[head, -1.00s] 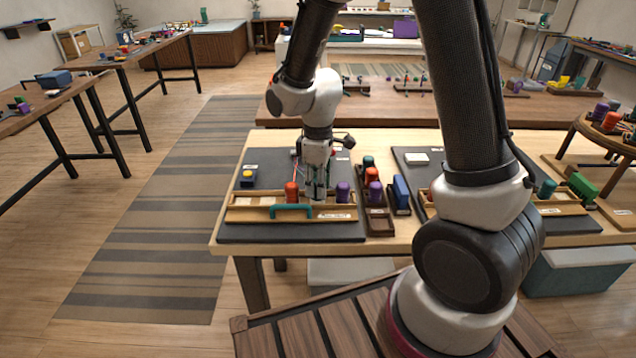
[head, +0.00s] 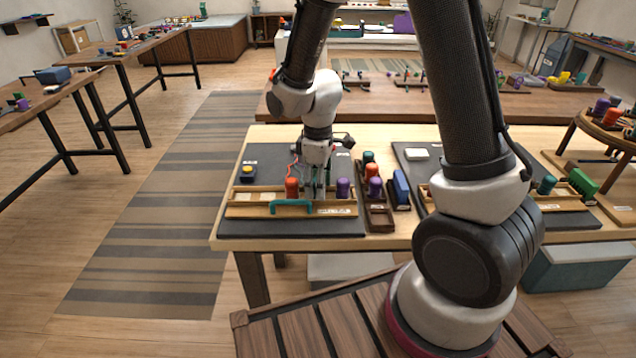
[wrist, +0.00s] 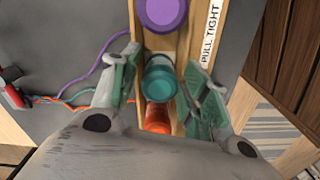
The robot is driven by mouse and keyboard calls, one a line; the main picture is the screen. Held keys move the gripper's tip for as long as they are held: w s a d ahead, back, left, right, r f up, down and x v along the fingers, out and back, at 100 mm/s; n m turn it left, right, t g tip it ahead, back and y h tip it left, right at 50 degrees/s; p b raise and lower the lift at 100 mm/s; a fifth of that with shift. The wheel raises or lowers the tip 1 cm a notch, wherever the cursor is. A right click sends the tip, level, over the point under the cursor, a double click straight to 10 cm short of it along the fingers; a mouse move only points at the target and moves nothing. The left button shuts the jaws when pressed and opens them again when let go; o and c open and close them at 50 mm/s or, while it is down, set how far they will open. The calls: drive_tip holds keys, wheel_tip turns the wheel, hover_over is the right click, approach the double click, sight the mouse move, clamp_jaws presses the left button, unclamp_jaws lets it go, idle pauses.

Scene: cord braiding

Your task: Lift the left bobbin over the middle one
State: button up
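Three bobbins stand in a row in a wooden tray (head: 245,212). The orange bobbin (head: 292,187) is on the left and the purple bobbin (head: 342,187) on the right in the head view. The teal bobbin (wrist: 160,78) is in the middle in the wrist view, with the purple bobbin (wrist: 163,12) above it and the orange bobbin (wrist: 157,116) below. My gripper (wrist: 163,88) is open, its fingers on either side of the teal bobbin with small gaps. In the head view my gripper (head: 317,190) largely hides the teal bobbin.
Purple, blue and orange cords (wrist: 75,97) run to a red clamp (wrist: 12,92) beside the tray. A teal handle (head: 290,204) is at the tray's front. A dark rack (head: 380,222) with several spare bobbins and a blue block (head: 400,187) stand to the right.

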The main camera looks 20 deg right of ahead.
drive_tip(key=shift+r, duration=0.1)
wheel_tip(320, 180, up, 12)
drive_tip(key=s+d+r+m+t, duration=0.2)
drive_tip(key=s+d+r+m, duration=0.3)
drive_tip(key=s, duration=0.4)
drive_tip(key=s+d+r+m+t, duration=0.2)
drive_tip(key=s+d+r+m, duration=0.4)
drive_tip(key=s+d, duration=0.3)
drive_tip(key=shift+s+d+r, duration=0.4)
drive_tip(key=shift+s+r, duration=0.05)
drive_tip(key=shift+r, duration=0.3)
